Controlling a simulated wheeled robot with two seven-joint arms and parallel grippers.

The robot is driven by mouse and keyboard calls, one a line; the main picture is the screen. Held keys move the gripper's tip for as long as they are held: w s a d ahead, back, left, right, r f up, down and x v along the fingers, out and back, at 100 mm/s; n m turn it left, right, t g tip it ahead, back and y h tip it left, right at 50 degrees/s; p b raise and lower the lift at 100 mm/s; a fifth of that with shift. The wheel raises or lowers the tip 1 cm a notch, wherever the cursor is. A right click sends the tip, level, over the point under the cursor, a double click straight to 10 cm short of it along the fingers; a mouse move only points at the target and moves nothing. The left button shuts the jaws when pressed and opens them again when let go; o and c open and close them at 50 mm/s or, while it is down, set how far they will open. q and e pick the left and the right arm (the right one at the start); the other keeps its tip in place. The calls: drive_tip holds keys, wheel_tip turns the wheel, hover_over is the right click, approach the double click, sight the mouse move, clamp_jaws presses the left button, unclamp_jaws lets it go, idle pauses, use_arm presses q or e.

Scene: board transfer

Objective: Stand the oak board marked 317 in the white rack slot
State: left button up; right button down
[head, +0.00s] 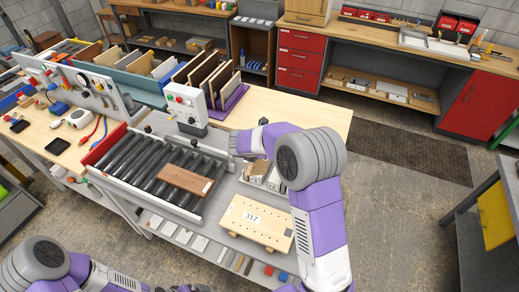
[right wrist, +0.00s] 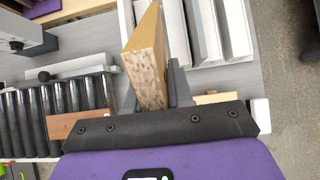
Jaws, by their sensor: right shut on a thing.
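A tan board (right wrist: 146,65) with a speckled end stands on edge between the fingers of my right gripper (right wrist: 152,95) in the right wrist view. The gripper is shut on it. No number shows on this board, so I cannot tell its marking. A pale wooden plate with holes (head: 270,235) carries a label reading 317, at the front of the bench. White ridged pieces (right wrist: 203,35), which may be the white rack, lie beyond and right of the held board.
A brown board (head: 187,180) lies on the roller bed (head: 135,165). A white control box (head: 186,108) stands behind the rollers. A purple rack (head: 232,101) holds several upright boards. The bench top right of that rack is clear.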

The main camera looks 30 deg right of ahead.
drive_tip(key=g+y, duration=0.3)
drive_tip(key=y, duration=0.1)
drive_tip(key=shift+g+y, duration=0.3)
drive_tip(key=shift+g, duration=0.1)
